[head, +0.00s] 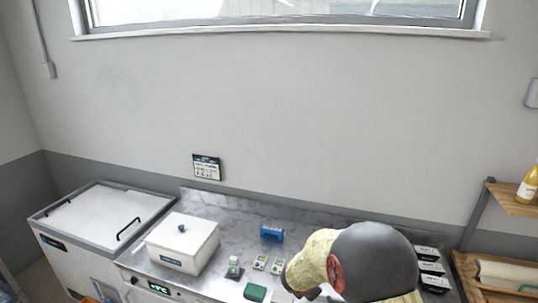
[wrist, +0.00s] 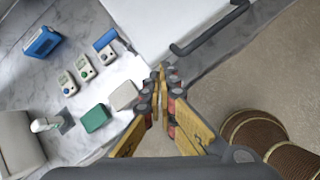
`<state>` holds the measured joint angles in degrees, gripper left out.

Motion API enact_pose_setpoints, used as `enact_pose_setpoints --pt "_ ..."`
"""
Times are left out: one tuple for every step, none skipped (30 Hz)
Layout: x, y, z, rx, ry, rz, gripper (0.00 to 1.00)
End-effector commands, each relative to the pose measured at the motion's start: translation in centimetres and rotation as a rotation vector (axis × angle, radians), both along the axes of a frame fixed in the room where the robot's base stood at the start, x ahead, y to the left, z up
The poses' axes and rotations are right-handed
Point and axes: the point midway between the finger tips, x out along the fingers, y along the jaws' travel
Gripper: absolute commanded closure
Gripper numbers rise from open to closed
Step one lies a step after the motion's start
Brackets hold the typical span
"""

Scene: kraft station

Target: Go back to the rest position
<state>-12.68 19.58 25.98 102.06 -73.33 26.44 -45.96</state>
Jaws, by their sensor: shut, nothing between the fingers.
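My gripper (wrist: 165,78) shows in the wrist view with its two orange-and-black fingers together at the tips and nothing between them. It is apart from the marble counter (wrist: 85,20) and the small items on it, over the counter's edge by the floor. In the head view my arm covers the lower right part of the counter (head: 330,222), and my fingertips cannot be made out there.
The counter holds a white lidded box (head: 183,243), a blue item (head: 271,233), small devices (head: 260,262), a green block (head: 255,292) and black trays (head: 432,266). A white chest (head: 100,215) stands left. A wooden shelf (head: 510,198) with a yellow bottle (head: 528,185) is right.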

Motion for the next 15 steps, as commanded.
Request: enact_pose_setpoints --pt "-1.4 -0.7 0.9 0.038 -0.018 -0.117 1.0" --pt "-2.4 -1.2 1.2 0.063 -0.026 -0.195 1.0" --pt "-3.8 -1.8 1.7 0.096 -0.042 -0.301 1.0" --pt "-4.8 -2.3 2.1 0.12 -0.054 -0.381 1.0" --pt "-6.0 -2.7 2.4 0.148 -0.067 -0.464 1.0" --pt "-7.6 -3.3 3.0 0.183 -0.085 -0.576 1.0" --pt "-8.9 -3.7 3.4 0.21 -0.1 -0.658 1.0" --pt "-10.1 -4.0 3.8 0.239 -0.115 -0.739 1.0" --pt "-11.7 -4.3 4.3 0.275 -0.133 -0.845 1.0" --pt "-13.0 -4.5 4.6 0.304 -0.146 -0.922 1.0" --pt "-14.3 -4.7 5.0 0.333 -0.16 -0.999 1.0" --pt "-16.0 -4.9 5.3 0.372 -0.177 -1.099 1.0" --pt "-17.2 -4.9 5.6 0.403 -0.188 -1.169 1.0" --pt "-18.5 -4.9 5.8 0.431 -0.197 -1.237 1.0" --pt "-20.0 -4.8 6.1 0.471 -0.21 -1.324 1.0"
